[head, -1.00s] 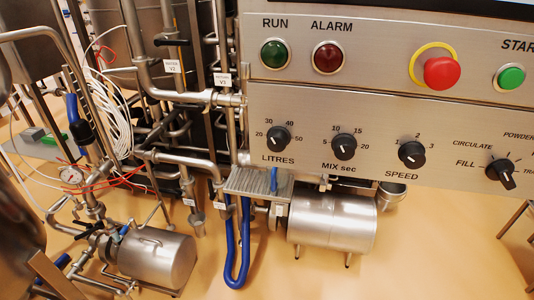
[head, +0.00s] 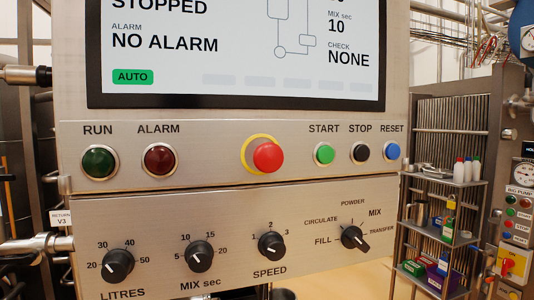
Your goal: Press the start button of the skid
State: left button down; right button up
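The green start button (head: 325,153) sits on the upper strip of the skid's control panel (head: 200,215), under the label START. The black stop button (head: 360,152) and the blue reset button (head: 392,151) are to its right. A red emergency stop (head: 267,156) with a yellow ring is to its left. The screen (head: 240,45) above reads STOPPED, NO ALARM and AUTO. Neither of my grippers shows in the head view.
The green RUN lamp (head: 99,162) and red ALARM lamp (head: 160,160) look unlit. Several black knobs, including the SPEED knob (head: 272,245), line the lower panel. A shelf rack (head: 440,215) with bottles and boxes stands at the right, beside another panel with buttons (head: 518,215).

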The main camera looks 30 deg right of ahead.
aim_at(325, 155)
jog(key=z, duration=1.35)
jog(key=i+j+u, duration=0.1)
jog(key=j+u, duration=0.15)
